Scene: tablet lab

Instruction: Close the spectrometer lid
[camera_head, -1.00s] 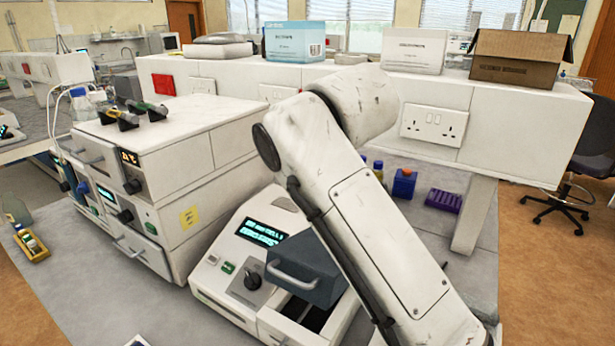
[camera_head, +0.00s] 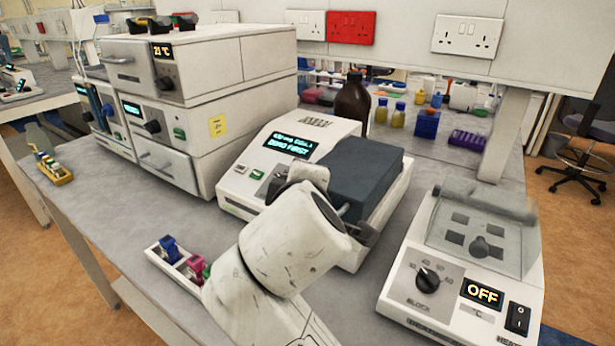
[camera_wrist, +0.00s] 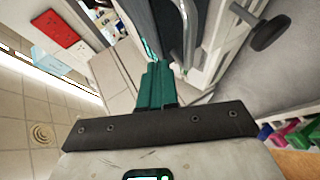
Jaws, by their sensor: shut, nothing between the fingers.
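The spectrometer (camera_head: 262,180) is a white instrument on the bench, with a lit display reading "ZERO FIRST". Its dark grey lid (camera_head: 362,170) lies about level over the right part of its top. My wrist hides the lid's front edge and most of its handle, so I cannot tell if it is fully seated. In the wrist view my gripper (camera_wrist: 157,72) shows green fingers, shut together and empty. They point toward the dark lid (camera_wrist: 140,18) and its curved handle (camera_wrist: 188,35), very close to them; contact is unclear.
A heating block (camera_head: 470,260) reading "OFF" stands close at the right. A rack with coloured cuvettes (camera_head: 180,262) sits at the left of my wrist. Stacked instruments (camera_head: 205,120) stand behind at the left. A brown bottle (camera_head: 352,103) stands behind the spectrometer.

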